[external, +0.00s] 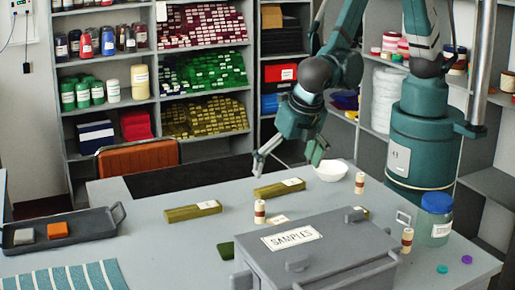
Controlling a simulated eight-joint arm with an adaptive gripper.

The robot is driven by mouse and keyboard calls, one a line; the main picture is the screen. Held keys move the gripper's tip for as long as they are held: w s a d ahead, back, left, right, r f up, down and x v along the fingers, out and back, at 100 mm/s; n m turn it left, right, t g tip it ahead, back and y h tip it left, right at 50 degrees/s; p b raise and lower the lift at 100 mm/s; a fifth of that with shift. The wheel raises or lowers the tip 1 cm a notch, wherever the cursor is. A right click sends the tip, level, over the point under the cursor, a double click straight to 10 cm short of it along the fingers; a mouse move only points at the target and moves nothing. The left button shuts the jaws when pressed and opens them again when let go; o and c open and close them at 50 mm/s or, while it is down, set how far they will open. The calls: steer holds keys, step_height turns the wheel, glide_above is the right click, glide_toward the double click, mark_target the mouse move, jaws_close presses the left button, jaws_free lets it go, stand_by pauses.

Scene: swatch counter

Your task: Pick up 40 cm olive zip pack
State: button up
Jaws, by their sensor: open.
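Two long olive packs with white labels lie flat on the grey counter. One olive pack (193,211) is left of centre, and another olive pack (279,189) is farther back, near the middle. The label print is too small to read, so I cannot tell which is 40 cm. My gripper (288,163) is open and empty, fingers spread, above the back part of the counter. It is apart from the packs and closest to the middle one.
A grey SAMPLES box (315,250) stands at the front. Striped spools (260,212), a white bowl (331,171) and a blue-lidded jar (434,218) stand around it. A dark tray (90,231) and striped cloth (70,276) lie left. The counter left of centre is mostly free.

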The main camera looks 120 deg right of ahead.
mark_target(280, 185)
steer(key=shift+d+f, duration=0.1)
steer(key=shift+f, duration=0.15)
steer(key=shift+p+x, duration=0.45)
steer(key=shift+x, duration=2.05)
steer(key=shift+f, duration=0.1)
steer(key=c, duration=0.7)
